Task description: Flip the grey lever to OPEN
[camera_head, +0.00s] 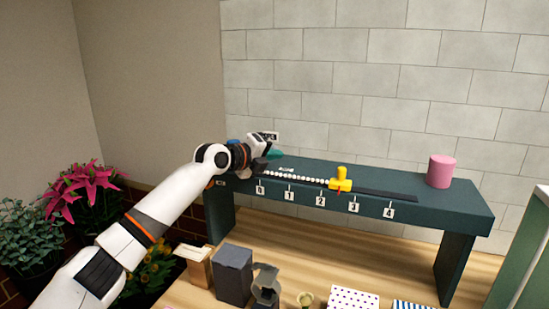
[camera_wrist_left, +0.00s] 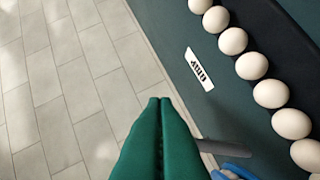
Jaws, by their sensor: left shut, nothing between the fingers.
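My left gripper (camera_head: 276,153) is over the left end of the dark teal raised shelf (camera_head: 455,203), near its back edge. Its green fingers are pressed together and empty in the left wrist view (camera_wrist_left: 160,104). A grey bar (camera_wrist_left: 222,147), which looks like the lever, sticks out just right of the fingers in that view. A blue part (camera_wrist_left: 232,173) lies beside it. Part of the bar is hidden by the fingers, and I cannot tell whether they touch.
A row of white beads (camera_head: 297,176) runs along the shelf to a yellow slider (camera_head: 340,180) between labels 2 and 3. A pink cylinder (camera_head: 440,171) stands at the right end. A dark box (camera_head: 233,273) and other items crowd the wooden table below.

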